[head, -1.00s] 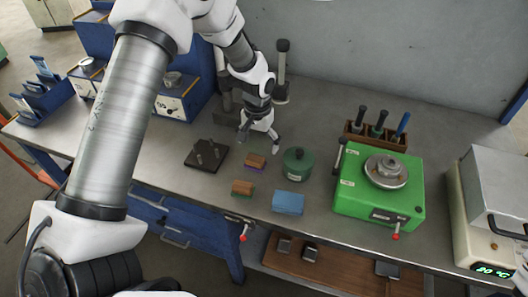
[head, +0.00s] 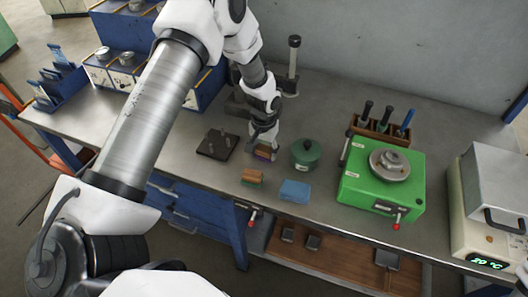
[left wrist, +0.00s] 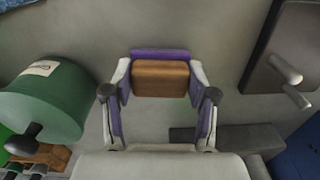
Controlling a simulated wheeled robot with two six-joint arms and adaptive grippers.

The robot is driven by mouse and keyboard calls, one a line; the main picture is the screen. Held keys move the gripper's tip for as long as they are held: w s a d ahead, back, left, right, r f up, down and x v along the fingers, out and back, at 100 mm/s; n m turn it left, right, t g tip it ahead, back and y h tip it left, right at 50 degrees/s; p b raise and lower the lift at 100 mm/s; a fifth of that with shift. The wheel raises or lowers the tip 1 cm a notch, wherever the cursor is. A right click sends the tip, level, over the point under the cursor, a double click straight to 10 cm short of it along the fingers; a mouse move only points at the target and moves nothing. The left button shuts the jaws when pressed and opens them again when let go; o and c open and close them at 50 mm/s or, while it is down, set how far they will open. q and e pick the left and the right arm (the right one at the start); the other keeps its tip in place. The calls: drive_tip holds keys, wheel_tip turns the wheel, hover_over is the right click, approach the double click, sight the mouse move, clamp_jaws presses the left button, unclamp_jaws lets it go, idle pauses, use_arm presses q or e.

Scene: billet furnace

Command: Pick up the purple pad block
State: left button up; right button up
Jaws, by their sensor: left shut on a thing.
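The purple pad block (head: 263,154) is a brown wooden block with a purple layer. It is at the table's middle, between the dark pegged plate and the green lidded pot. My left gripper (head: 264,146) comes down over it from behind and is shut on it. In the left wrist view the block (left wrist: 160,80) sits between the two fingers of the gripper (left wrist: 160,90), with its purple pad showing along the far edge. I cannot tell whether it still touches the table. My right gripper is out of view.
A similar block with a green pad (head: 252,177) and a blue block (head: 294,191) stand in front. The green pot (head: 306,153) is close on the right, the dark pegged plate (head: 218,144) on the left. A green machine (head: 380,180) stands further right.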

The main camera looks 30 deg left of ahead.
use_arm(q)
drive_tip(key=shift+s+f, duration=0.15)
drive_tip(key=shift+f, duration=0.05)
drive_tip(key=shift+w+r+b, duration=0.25)
drive_tip(key=shift+r+b, duration=0.1)
drive_tip(key=shift+b, duration=0.05)
wheel_tip(320, 180, up, 2)
drive_tip(key=shift+w+r+b, duration=0.1)
drive_tip(key=shift+w+b, duration=0.05)
drive_tip(key=shift+b, duration=0.45)
drive_tip(key=s+d+b, duration=0.2)
drive_tip(key=s, duration=0.3)
drive_tip(key=s+d+r+b, duration=0.1)
drive_tip(key=s+d, duration=0.1)
drive_tip(key=s, duration=0.3)
drive_tip(key=s+d+r+b, duration=0.1)
drive_tip(key=s+d+b, duration=0.1)
drive_tip(key=s, duration=0.3)
drive_tip(key=shift+b, duration=0.35)
drive_tip(key=shift+o, duration=1.1)
drive_tip(key=shift+c, duration=0.3)
